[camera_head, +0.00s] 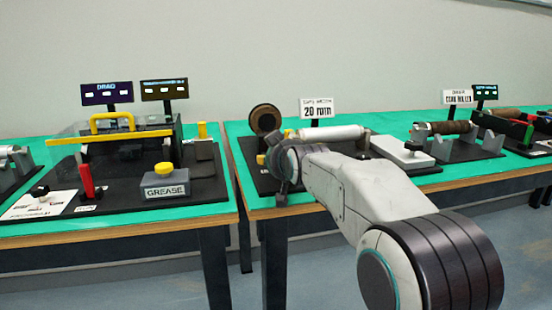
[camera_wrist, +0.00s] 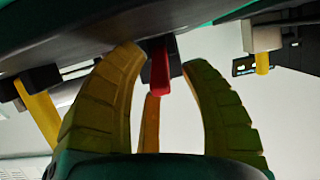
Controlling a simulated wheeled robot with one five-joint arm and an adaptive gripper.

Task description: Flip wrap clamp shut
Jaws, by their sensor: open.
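In the wrist view, a short red lever (camera_wrist: 160,68) stands out from a dark base (camera_wrist: 60,30). It may be the wrap clamp's handle, but I cannot tell for sure. My gripper (camera_wrist: 163,60) is open, with its curved yellow-green fingers on either side of the lever and their tips near the base. I cannot tell whether a finger touches the lever. In the head view, my gripper (camera_head: 281,178) is at the left part of the middle station, and its fingers are mostly hidden. No clamp can be made out there behind my arm.
The middle station carries a brown roll (camera_head: 265,118), a white roller (camera_head: 330,133), a white box (camera_head: 402,150) and a 20 mm sign (camera_head: 317,108). The left table holds a grease box (camera_head: 165,185) and a red lever (camera_head: 86,180). A gap separates the tables.

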